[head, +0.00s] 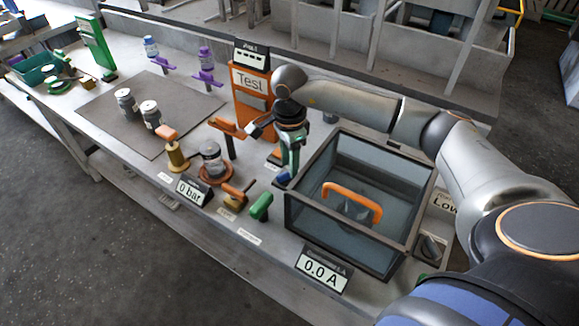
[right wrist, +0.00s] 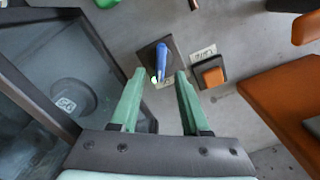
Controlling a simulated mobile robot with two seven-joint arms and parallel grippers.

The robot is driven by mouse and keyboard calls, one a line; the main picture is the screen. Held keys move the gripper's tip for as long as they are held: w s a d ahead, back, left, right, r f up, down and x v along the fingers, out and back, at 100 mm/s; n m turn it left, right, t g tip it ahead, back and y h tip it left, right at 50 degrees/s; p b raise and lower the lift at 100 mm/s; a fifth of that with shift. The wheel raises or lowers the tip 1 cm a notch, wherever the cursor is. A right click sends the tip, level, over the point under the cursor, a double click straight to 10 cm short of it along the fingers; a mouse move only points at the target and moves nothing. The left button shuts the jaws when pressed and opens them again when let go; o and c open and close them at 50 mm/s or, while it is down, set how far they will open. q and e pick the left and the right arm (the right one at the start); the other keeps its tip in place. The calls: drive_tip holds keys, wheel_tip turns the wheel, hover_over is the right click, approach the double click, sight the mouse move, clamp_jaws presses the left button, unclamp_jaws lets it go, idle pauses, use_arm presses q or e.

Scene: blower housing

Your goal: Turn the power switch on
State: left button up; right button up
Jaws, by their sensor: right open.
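A small blue lever (right wrist: 161,60) stands on a dark square base with a white label beside it; I cannot read the label, and this looks like the power switch. In the head view the blue lever (head: 283,178) shows just below my right gripper (head: 289,168). In the right wrist view my right gripper (right wrist: 160,80) has its green fingers apart, with the lever lined up between the fingertips. I cannot tell whether they touch it. A display (head: 322,269) reads 0.0 A. My left gripper is not in view.
A glass-walled box (head: 300,215) with an orange handle (head: 352,200) stands right beside the lever. An orange button (right wrist: 211,74) on a dark base and the orange Test panel (head: 253,105) are close by. A dark knob (head: 430,247) sits at the right. A green lever (head: 261,207) stands in front.

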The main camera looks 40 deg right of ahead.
wheel_tip(320, 180, up, 10)
drive_tip(key=shift+r, duration=0.2)
idle(0.5)
